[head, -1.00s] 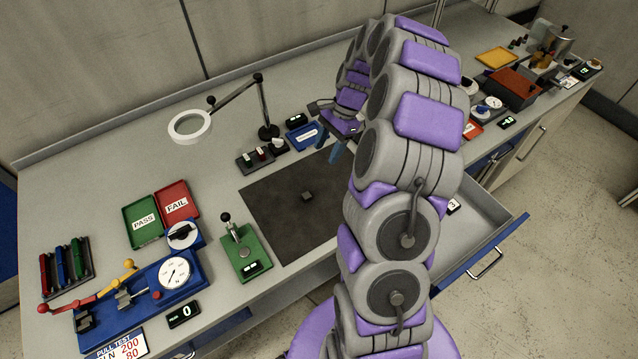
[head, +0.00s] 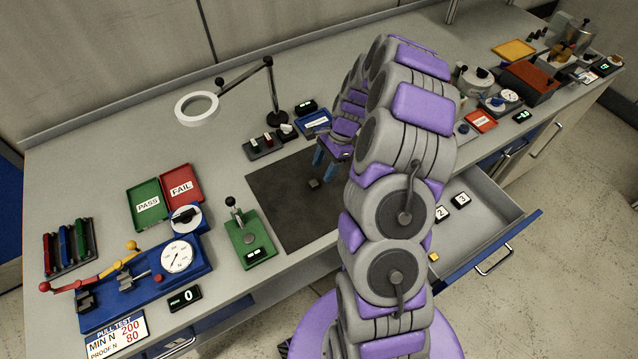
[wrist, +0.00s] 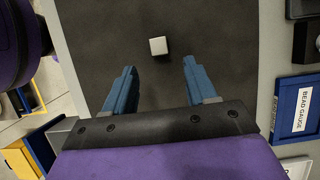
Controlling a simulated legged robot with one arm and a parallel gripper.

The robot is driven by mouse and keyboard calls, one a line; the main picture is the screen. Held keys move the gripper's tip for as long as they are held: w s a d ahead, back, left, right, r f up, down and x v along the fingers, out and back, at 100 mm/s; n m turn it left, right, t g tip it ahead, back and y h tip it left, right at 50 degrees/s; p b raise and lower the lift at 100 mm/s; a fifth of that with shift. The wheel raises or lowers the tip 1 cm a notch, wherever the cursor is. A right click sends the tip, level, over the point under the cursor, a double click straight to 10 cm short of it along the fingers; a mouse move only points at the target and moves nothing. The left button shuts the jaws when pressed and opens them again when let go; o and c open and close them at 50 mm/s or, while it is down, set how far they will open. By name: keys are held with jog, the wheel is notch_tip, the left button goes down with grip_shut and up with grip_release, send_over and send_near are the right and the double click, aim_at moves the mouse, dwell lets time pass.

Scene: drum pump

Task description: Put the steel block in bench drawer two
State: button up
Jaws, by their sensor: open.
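The steel block (head: 314,183), a small cube, lies on the dark mat (head: 275,207) on the bench. In the wrist view the block (wrist: 158,46) looks light grey and sits just beyond and between the blue fingertips. My gripper (head: 324,168) is open and empty, low over the mat beside the block. Its spread fingers show in the wrist view (wrist: 159,68). A blue-fronted bench drawer (head: 503,234) stands open at the right, with tiles marked 2 and 3 inside. My arm hides part of this drawer.
A green fixture (head: 247,240) stands left of the mat. A magnifier lamp (head: 271,100), a small rack (head: 264,146) and a blue tray (head: 313,122) stand behind it. Pass and fail trays (head: 162,200) and a blue pull tester (head: 150,280) are further left. The mat around the block is clear.

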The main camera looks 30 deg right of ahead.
aim_at(315, 182)
jog(key=a, duration=0.1)
jog(key=a+f, duration=0.1)
jog(key=a+b, duration=0.1)
jog(key=a, duration=0.1)
jog(key=shift+f, duration=0.4)
jog(key=f, duration=0.1)
jog(key=d+f, duration=0.1)
jog(key=f, duration=0.1)
jog(key=shift+d+b, duration=0.25)
jog(key=shift+b, duration=0.1)
jog(key=shift+s+d, duration=0.1)
jog(key=shift+d, duration=0.25)
jog(key=shift+a+r, duration=0.1)
jog(key=shift+a, duration=0.9)
jog(key=c, duration=0.5)
jog(key=shift+d, duration=0.15)
jog(key=c, duration=0.3)
jog(key=shift+d, duration=0.4)
grip_shut()
